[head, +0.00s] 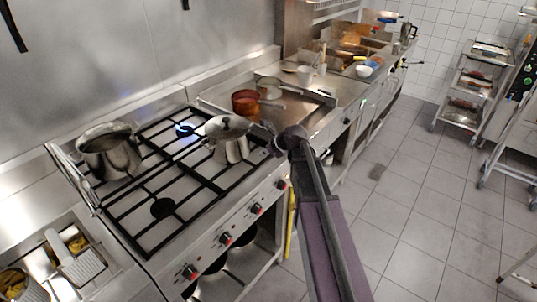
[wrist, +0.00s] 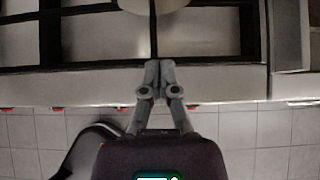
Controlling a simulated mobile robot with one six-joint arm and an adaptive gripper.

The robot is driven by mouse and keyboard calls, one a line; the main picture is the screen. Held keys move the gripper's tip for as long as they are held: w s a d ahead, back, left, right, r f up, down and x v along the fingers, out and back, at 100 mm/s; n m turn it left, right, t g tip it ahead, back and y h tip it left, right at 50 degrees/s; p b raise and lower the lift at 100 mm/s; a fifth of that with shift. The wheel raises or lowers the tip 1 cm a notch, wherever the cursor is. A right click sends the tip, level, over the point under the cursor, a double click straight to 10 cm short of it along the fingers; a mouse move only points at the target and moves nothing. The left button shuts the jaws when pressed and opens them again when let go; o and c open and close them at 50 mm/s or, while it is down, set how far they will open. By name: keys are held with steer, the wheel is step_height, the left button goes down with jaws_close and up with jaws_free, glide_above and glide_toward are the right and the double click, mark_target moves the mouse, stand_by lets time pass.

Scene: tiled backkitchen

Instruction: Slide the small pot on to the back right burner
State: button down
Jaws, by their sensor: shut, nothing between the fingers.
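The small pot (head: 229,150), a shiny metal pot with a lid-like top, stands upright on the front right burner of the hob (head: 130,228). Its rounded edge shows at the top of the wrist view (wrist: 155,4). The back right burner (head: 184,129) has a blue flame and nothing on it. My gripper (head: 270,128) is at the hob's front edge, to the right of the pot in the head view and apart from it. In the wrist view my gripper (wrist: 158,66) has its fingertips together, empty, pointing at the pot.
A larger metal pot (head: 108,152) stands at the back left of the hob. Black grates cover the hob; red-marked knobs (head: 225,238) line its front. A copper pot (head: 245,103) and a grey pan (head: 269,88) stand on the adjoining plate.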

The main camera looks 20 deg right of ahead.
mark_target(246, 153)
steer(key=b+x, duration=0.3)
steer(key=x, duration=0.2)
steer(key=shift+w+a+r+p, duration=0.15)
steer(key=shift+w+a, duration=0.4)
steer(key=shift+w, duration=0.15)
steer(key=shift+w+a+r+p, duration=0.15)
steer(key=shift+w+a, duration=0.4)
steer(key=shift+w, duration=0.2)
steer(key=shift+w+d, duration=0.1)
steer(key=shift+d, duration=0.05)
